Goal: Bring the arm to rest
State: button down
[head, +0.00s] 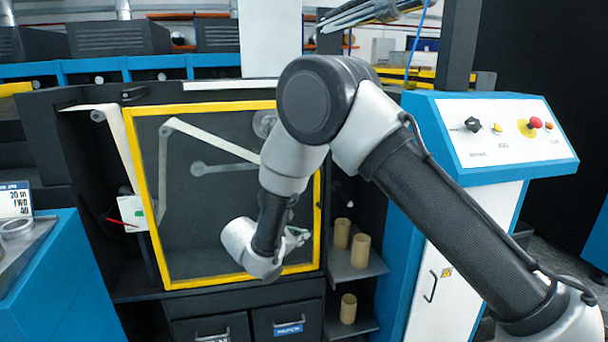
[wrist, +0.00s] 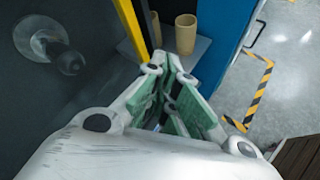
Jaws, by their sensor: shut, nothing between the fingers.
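My arm is bent in front of the laminating machine's yellow-framed window (head: 222,107) in the head view. My gripper (head: 303,236) is low, in front of the window's lower right part, and partly hidden by my wrist. In the wrist view my gripper (wrist: 175,65) shows white links and green pads, with the fingertips together. Nothing is between them. The tips point toward the shelf with cardboard cores, apart from it as far as I can tell.
Tan cores (head: 360,250) stand on the shelves right of the window, one lower (head: 348,308). A blue-framed control panel (head: 507,131) with a red button stands at right. A blue console (head: 65,285) is at left. A black-yellow floor marking (wrist: 260,95) shows on open floor.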

jog(key=s+d+r+m+g, duration=0.35)
jog(key=d+r+m, duration=0.25)
jog(key=d+r, duration=0.6)
jog(key=s+d+r+m+g, duration=0.35)
jog(key=d+r+m, duration=0.35)
jog(key=d, duration=0.9)
jog(key=s+d+r+m+g+y, duration=0.1)
jog(key=s+d+r+m+y, duration=0.35)
jog(key=s+d, duration=0.6)
jog(key=s+r+m+t+y, duration=0.1)
jog(key=s+m, duration=0.5)
jog(key=s, duration=1)
jog(key=shift+a+r+t+y, duration=0.25)
jog(key=shift+a+t+y, duration=0.1)
jog(key=shift+t+y, duration=0.4)
